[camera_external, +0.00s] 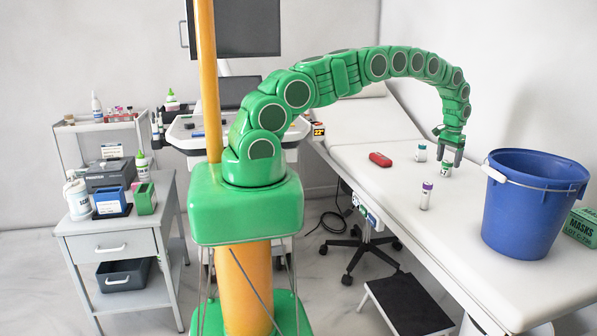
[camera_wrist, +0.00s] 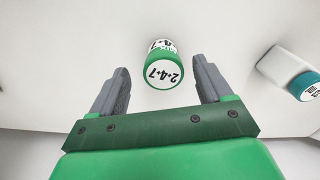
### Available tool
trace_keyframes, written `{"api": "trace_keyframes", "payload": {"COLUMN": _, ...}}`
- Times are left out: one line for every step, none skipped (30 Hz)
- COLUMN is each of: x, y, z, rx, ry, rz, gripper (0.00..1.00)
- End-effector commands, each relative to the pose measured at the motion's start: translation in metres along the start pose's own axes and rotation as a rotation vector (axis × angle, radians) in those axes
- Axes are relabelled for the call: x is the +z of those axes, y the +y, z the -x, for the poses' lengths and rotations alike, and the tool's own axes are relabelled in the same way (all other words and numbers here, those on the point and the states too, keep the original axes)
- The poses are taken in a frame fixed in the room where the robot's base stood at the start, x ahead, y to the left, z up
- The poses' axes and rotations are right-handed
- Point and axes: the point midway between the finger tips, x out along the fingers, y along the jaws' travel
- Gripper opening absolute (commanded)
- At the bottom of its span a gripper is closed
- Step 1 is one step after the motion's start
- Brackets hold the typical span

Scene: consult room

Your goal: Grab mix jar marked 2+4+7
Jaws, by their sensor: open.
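My gripper (camera_wrist: 160,85) is open, with a grey finger on either side of the jar and a visible gap to each. In the external view my gripper (camera_external: 449,160) points down over the couch, and the jar (camera_external: 446,170) shows partly between the fingers.
A teal-capped jar (camera_external: 421,153) stands just left of my gripper; a purple-capped jar (camera_external: 426,195) stands nearer the camera. A red device (camera_external: 380,159) lies further left. A large blue bucket (camera_external: 530,215) stands close on the right, beside a green masks box (camera_external: 582,226).

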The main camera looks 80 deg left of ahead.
Motion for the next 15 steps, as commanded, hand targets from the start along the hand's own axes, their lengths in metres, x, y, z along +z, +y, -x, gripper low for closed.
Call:
{"api": "trace_keyframes", "payload": {"x": 0.0, "y": -0.001, "z": -0.003, "rx": 0.0, "ry": -0.001, "rz": 0.0, "gripper": 0.79}}
{"api": "trace_keyframes", "payload": {"x": -0.001, "y": -0.001, "z": -0.005, "rx": 0.0, "ry": -0.001, "rz": 0.0, "gripper": 0.79}}
{"api": "trace_keyframes", "payload": {"x": -0.001, "y": -0.001, "z": -0.009, "rx": 0.0, "ry": -0.001, "rz": 0.0, "gripper": 0.79}}
{"api": "trace_keyframes", "payload": {"x": -0.002, "y": -0.002, "z": -0.011, "rx": 0.0, "ry": -0.001, "rz": 0.0, "gripper": 0.79}}
{"api": "trace_keyframes", "payload": {"x": -0.003, "y": -0.002, "z": -0.014, "rx": 0.0, "ry": -0.002, "rz": 0.0, "gripper": 0.79}}
{"api": "trace_keyframes", "payload": {"x": -0.003, "y": -0.002, "z": -0.018, "rx": 0.0, "ry": -0.002, "rz": 0.0, "gripper": 0.79}}
{"api": "trace_keyframes", "payload": {"x": -0.004, "y": -0.003, "z": -0.021, "rx": 0.0, "ry": -0.002, "rz": 0.0, "gripper": 0.79}}
{"api": "trace_keyframes", "payload": {"x": -0.005, "y": -0.003, "z": -0.024, "rx": 0.0, "ry": -0.002, "rz": 0.0, "gripper": 0.79}}
{"api": "trace_keyframes", "payload": {"x": -0.005, "y": -0.004, "z": -0.028, "rx": 0.0, "ry": -0.003, "rz": 0.0, "gripper": 0.79}}
{"api": "trace_keyframes", "payload": {"x": -0.005, "y": -0.004, "z": -0.033, "rx": 0.0, "ry": -0.004, "rz": 0.0, "gripper": 0.79}}
{"api": "trace_keyframes", "payload": {"x": -0.004, "y": -0.003, "z": -0.038, "rx": 0.0, "ry": -0.005, "rz": 0.0, "gripper": 0.79}}
{"api": "trace_keyframes", "payload": {"x": -0.004, "y": -0.004, "z": -0.043, "rx": -0.001, "ry": -0.006, "rz": 0.0, "gripper": 0.79}}
{"api": "trace_keyframes", "payload": {"x": -0.004, "y": -0.004, "z": -0.045, "rx": -0.001, "ry": -0.006, "rz": 0.0, "gripper": 0.79}}
{"api": "trace_keyframes", "payload": {"x": -0.004, "y": -0.004, "z": -0.047, "rx": -0.001, "ry": -0.006, "rz": 0.0, "gripper": 0.79}}
{"api": "trace_keyframes", "payload": {"x": -0.004, "y": -0.004, "z": -0.049, "rx": -0.001, "ry": -0.005, "rz": 0.0, "gripper": 0.79}}
